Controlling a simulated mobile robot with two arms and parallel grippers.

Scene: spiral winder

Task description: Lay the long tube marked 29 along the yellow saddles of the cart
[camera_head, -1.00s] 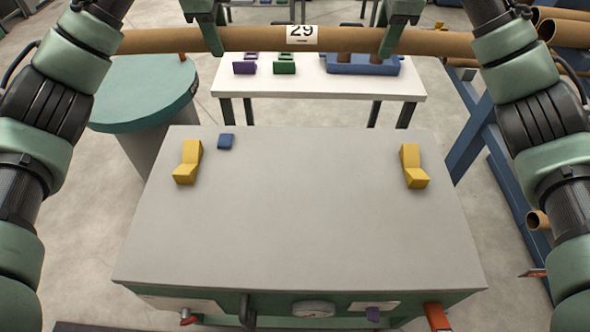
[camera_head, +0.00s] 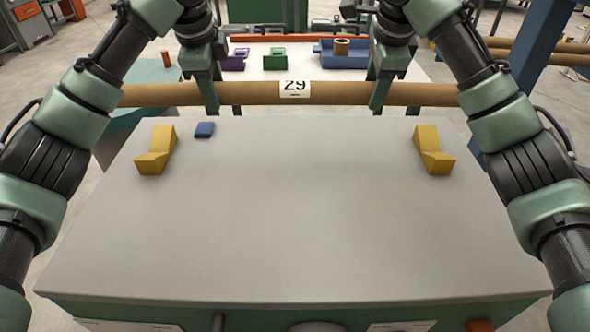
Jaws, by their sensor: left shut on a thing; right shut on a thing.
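The long brown tube marked 29 (camera_head: 260,93) is level, crosswise beyond the far edge of the cart (camera_head: 290,220). Its white label faces me near the middle. My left gripper (camera_head: 211,100) is shut on the tube left of the label. My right gripper (camera_head: 378,98) is shut on it right of the label. The left yellow saddle (camera_head: 157,150) and the right yellow saddle (camera_head: 433,150) stand on the cart top near its far corners, both empty. The tube appears beyond both saddles, not touching them.
A small blue block (camera_head: 204,130) lies beside the left saddle. More tubes (camera_head: 540,56) lie at the right. The cart's middle is clear.

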